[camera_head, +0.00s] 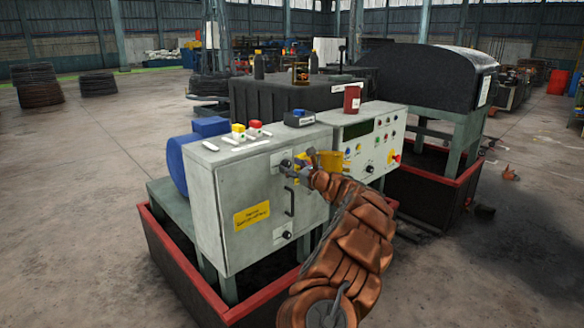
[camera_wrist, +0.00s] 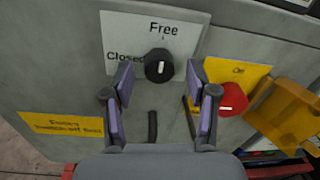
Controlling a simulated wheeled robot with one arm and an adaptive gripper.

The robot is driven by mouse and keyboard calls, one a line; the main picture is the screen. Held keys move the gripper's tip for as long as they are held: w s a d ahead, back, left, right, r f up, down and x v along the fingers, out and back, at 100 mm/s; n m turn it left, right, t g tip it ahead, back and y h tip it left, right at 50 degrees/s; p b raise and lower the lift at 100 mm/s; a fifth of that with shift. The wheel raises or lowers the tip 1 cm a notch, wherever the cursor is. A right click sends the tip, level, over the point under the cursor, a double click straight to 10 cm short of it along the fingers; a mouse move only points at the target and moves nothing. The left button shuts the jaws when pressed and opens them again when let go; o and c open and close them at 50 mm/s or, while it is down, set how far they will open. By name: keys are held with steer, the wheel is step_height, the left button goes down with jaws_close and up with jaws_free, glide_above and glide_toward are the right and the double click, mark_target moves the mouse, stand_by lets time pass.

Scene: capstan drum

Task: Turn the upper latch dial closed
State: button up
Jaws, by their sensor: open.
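The upper latch dial (camera_wrist: 159,66) is a round black knob with a white mark, on a pale plate reading "Free" above it and "Closed" to its left. Its white mark stands nearly upright, in line with "Free". In the head view the dial (camera_head: 285,164) is on the upper part of the grey cabinet door. My gripper (camera_wrist: 159,75) is open, with one purple-padded finger on each side of the dial in the picture. No contact with the dial shows. In the head view my gripper (camera_head: 303,165) is close to the door, partly hidden by my arm.
A red knob on a yellow plate (camera_wrist: 248,72) and an orange-yellow cover (camera_wrist: 290,108) are right of the dial. A black door handle (camera_wrist: 152,128) is below it. A lower dial (camera_head: 287,235) sits near the door's bottom. Red-rimmed trays (camera_head: 262,298) surround the machine's base.

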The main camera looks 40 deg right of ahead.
steer(key=shift+c, duration=0.4)
jaws_close()
